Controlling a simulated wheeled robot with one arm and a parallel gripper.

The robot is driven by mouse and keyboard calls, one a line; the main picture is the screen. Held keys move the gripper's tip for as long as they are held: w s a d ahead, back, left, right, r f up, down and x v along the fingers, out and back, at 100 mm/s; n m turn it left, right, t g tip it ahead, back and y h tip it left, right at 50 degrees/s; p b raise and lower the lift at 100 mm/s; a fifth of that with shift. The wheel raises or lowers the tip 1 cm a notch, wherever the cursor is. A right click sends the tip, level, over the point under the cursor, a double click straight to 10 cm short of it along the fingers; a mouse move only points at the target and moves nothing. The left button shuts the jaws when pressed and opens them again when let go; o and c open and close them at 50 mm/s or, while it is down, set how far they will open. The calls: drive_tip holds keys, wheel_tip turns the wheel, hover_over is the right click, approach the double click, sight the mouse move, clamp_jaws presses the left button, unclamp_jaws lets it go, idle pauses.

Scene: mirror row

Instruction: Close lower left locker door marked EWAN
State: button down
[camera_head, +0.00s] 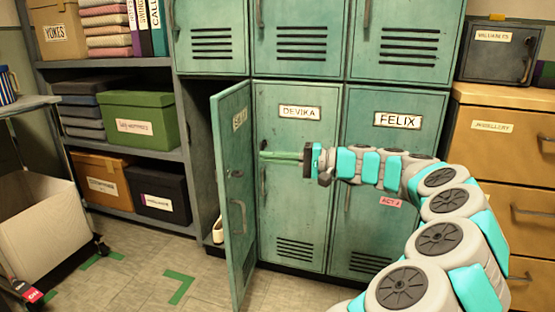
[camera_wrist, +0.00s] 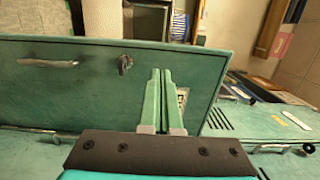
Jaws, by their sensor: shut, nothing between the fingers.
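The lower left locker door (camera_head: 237,185) stands open, swung out toward me, its marked outer face turned right. Its label (camera_head: 240,119) is seen at a steep angle and is hard to read. The door has a bar handle and a lock, which also show on the door in the wrist view (camera_wrist: 90,90). My gripper (camera_head: 262,155) is shut and empty, reaching left with its fingertips beside the door's outer face, near the hinge side. In the wrist view my gripper (camera_wrist: 160,72) overlaps the door and part of its label. I cannot tell whether the tips touch it.
The DEVIKA (camera_head: 298,190) and FELIX (camera_head: 390,205) doors are shut. A pale object (camera_head: 217,230) lies low in the open locker. A shelf with a green box (camera_head: 138,120) stands left, a trolley (camera_head: 40,235) nearer. Wooden drawers (camera_head: 500,180) stand right. Floor before the lockers is clear.

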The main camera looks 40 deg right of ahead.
sight(224, 154)
drive_tip(key=x, duration=0.9)
drive_tip(key=shift+a, duration=0.1)
drive_tip(key=shift+w, duration=0.1)
